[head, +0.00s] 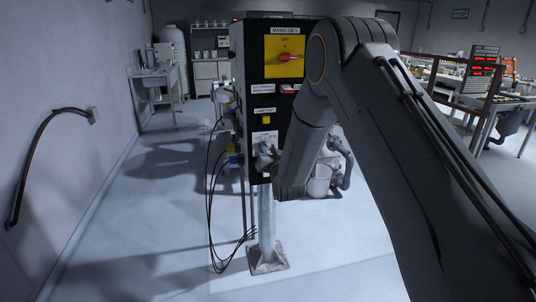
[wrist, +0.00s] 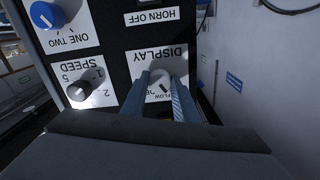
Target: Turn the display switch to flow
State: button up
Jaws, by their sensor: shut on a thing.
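The black control box (head: 256,100) stands on a post in the head view. In the wrist view, which is upside down, the white DISPLAY plate (wrist: 143,61) is on its panel. The display switch (wrist: 159,84) is a pale round knob with a dark pointer line, low on that plate. My gripper (wrist: 160,84) is shut on the knob, one finger on each side. The word FLOW shows close by the knob, partly hidden by a finger; the other position's label is mostly covered. I cannot tell for sure which label the pointer meets. In the head view my arm hides much of the panel's right side.
The wrist view shows a black SPEED knob (wrist: 79,90) and a blue ONE TWO knob (wrist: 46,15) beside the display plate. Higher on the box are a red mains handle (head: 288,57) on yellow and a yellow button (head: 266,120). Cables (head: 209,190) hang at its left; floor there is clear.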

jog(key=m+b, duration=0.4)
jog(key=m, duration=0.1)
jog(key=shift+m, duration=0.4)
dwell(0.3)
jog(key=o, duration=1.1)
jog(key=shift+c, duration=0.2)
jog(key=shift+s, duration=0.1)
jog(key=b+v, duration=0.2)
jog(key=v, duration=0.5)
jog(key=shift+s, duration=0.35)
jog(key=shift+d, duration=0.1)
jog(key=shift+d, duration=0.1)
